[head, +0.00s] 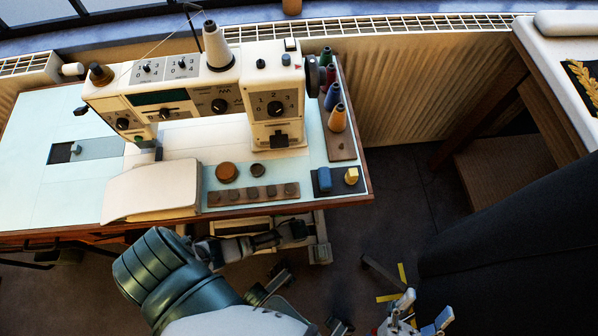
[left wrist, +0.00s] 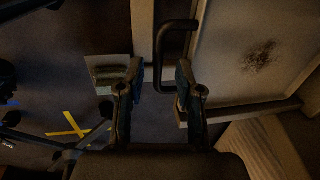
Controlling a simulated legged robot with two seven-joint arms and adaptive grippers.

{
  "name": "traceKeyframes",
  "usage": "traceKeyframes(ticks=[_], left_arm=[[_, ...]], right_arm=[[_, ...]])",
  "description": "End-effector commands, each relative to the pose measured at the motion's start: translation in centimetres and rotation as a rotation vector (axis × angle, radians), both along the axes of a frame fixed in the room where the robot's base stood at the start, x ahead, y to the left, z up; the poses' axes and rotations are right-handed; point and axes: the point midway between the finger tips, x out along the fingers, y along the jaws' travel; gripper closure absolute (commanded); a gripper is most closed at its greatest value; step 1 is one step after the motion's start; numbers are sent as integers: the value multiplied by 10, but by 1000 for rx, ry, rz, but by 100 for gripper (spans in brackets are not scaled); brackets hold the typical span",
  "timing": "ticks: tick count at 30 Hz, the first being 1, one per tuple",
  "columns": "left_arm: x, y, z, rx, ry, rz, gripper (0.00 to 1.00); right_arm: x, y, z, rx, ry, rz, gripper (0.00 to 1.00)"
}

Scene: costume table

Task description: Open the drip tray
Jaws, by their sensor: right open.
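The drip tray (left wrist: 225,85) shows at the right of the left wrist view as a pale, framed panel with a dark speckled stain. A dark bar handle (left wrist: 162,60) stands out from its left side. My left gripper (left wrist: 159,68) is open, with one finger on each side of the handle's long bar in that view. Whether the fingers touch the handle, I cannot tell. In the head view, my left arm reaches under the table's front edge, and the tray is mostly hidden there. My right gripper (head: 418,318) is open and empty at the bottom right.
A table (head: 60,200) carries a white sewing machine (head: 205,85), thread cones (head: 337,118) and a folded cream cloth (head: 155,190). A dark upright form (head: 510,230) stands at the right. Floor (head: 395,195) shows between it and the table. Yellow tape (left wrist: 68,124) marks the floor.

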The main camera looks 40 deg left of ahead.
Motion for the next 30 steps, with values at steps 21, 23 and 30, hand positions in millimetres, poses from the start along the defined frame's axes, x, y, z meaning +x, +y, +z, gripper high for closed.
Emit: traceKeyframes(ticks=[21, 23, 30], left_arm=[[0, 1, -4, 1, 1, 0, 100], [0, 1, -4, 1, 1, 0, 100], [-10, -11, -2, 0, 2, -2, 100]], right_arm=[[-4, -1, 3, 14, -40, -1, 31], [-4, -1, 3, 14, -40, -1, 31], [6, 1, -1, -16, 46, 1, 31]])
